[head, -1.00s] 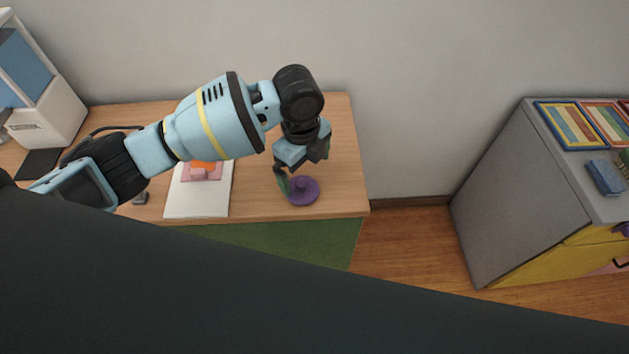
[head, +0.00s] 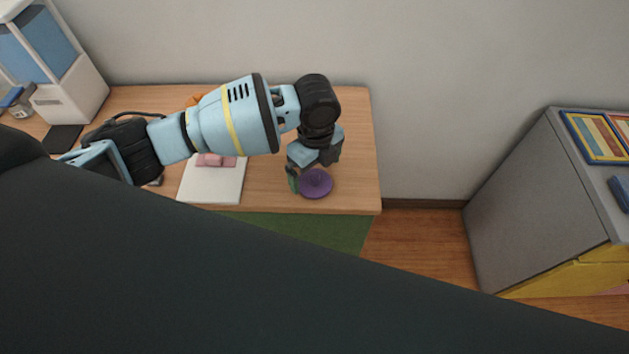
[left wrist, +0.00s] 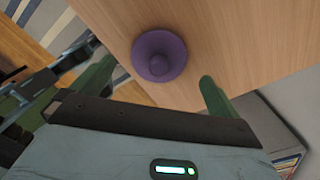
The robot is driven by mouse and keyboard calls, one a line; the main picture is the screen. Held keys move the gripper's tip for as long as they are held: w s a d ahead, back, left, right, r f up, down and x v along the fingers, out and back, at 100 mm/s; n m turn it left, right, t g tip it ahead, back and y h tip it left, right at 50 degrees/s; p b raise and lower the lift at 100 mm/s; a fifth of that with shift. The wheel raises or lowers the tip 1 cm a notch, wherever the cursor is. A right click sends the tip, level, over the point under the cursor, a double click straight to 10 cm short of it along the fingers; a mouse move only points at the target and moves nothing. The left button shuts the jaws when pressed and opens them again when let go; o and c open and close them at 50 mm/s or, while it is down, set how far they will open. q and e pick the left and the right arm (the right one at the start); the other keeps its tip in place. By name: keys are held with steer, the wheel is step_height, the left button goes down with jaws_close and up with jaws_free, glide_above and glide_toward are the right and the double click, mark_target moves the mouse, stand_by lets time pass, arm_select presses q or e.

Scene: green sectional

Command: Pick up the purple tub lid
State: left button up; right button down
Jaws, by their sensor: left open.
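The purple tub lid (head: 316,184) lies on the wooden table near its front right corner. It is round with a small knob in the middle, which shows clearly in the left wrist view (left wrist: 159,55). My left gripper (head: 304,184) is at the lid, just over its left and far side in the head view. In the left wrist view its two green fingers (left wrist: 155,85) are apart, one on each side below the lid, with nothing between them. The lid lies just past the fingertips. My right gripper is not in view.
A white sheet or book (head: 212,184) with a pink item (head: 215,160) on it lies left of the lid. A white and blue machine (head: 62,75) stands at the table's left end. A grey cabinet (head: 545,205) stands at the right, across a gap of wooden floor (head: 425,240).

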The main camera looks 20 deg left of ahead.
mark_target(315, 176)
arm_select(q)
step_height(315, 176, down, 3)
steer(key=shift+s+a+f, duration=0.1)
steer(key=shift+f, duration=0.05)
steer(key=c, duration=1)
